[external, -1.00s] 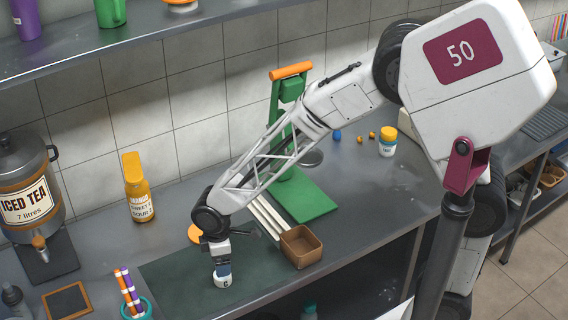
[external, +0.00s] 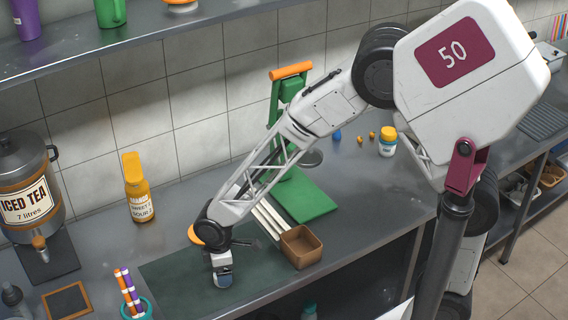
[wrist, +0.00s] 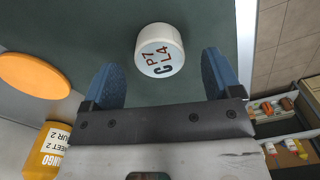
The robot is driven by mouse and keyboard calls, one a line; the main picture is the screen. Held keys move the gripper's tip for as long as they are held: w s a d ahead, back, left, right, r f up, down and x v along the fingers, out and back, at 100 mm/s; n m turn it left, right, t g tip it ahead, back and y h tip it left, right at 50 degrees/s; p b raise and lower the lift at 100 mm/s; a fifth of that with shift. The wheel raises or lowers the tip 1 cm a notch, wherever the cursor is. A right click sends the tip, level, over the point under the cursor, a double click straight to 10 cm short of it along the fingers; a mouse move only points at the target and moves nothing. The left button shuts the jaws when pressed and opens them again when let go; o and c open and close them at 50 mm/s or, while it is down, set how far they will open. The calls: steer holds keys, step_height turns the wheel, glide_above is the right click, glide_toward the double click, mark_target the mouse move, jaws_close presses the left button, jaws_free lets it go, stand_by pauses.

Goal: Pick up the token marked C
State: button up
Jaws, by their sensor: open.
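My gripper (wrist: 160,66) is open and empty. In the external view my gripper (external: 222,277) is low over the front of the mat, at the token, which it mostly hides.
An orange disc (wrist: 34,82) lies left of the gripper in the wrist view. A yellow sauce bottle (external: 141,200) stands behind. A brown open box (external: 301,247), white sticks (external: 270,220) and a green press (external: 305,196) are to the right. A pen cup (external: 137,308) stands front left.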

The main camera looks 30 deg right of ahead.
steer(key=shift+f, duration=1.55)
steer(key=c, duration=1)
